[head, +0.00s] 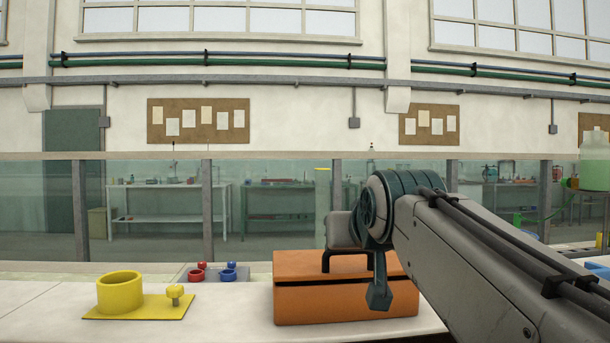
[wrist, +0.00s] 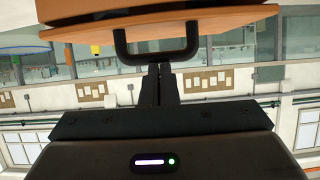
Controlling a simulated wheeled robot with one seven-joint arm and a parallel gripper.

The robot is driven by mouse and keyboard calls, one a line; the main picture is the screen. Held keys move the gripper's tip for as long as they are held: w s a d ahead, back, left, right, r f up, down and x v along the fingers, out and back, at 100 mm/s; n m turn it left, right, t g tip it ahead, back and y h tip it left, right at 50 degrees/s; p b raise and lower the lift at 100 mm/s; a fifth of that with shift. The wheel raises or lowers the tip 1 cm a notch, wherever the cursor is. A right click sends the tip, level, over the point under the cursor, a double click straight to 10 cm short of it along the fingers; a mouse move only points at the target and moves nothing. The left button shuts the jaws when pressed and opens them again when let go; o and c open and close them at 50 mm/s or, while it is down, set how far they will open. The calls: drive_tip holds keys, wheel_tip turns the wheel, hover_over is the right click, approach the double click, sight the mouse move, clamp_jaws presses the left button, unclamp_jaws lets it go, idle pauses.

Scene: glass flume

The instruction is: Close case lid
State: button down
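The orange case (head: 345,305) stands on the pale bench in the head view, partly behind my arm. Its orange lid (head: 300,264) lies over the body with a dark gap along the front between them. In the wrist view, the lid (wrist: 230,26) crosses the top of the picture, with a black handle (wrist: 192,48) on it. My gripper (wrist: 158,68) has its two dark fingers together, with only a thin line between them. Their tips are at the handle's bar; whether they touch it is unclear.
A yellow cup-shaped holder (head: 119,290) on a yellow plate, with a yellow knob (head: 175,292), stands left of the case. A grey plate (head: 217,274) with red and blue rings lies behind them. A glass wall (head: 270,205) with grey posts runs behind the bench.

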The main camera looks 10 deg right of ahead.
drive_tip(key=shift+s+f+b, duration=0.25)
drive_tip(key=shift+f+b, duration=0.15)
drive_tip(key=shift+f, duration=0.45)
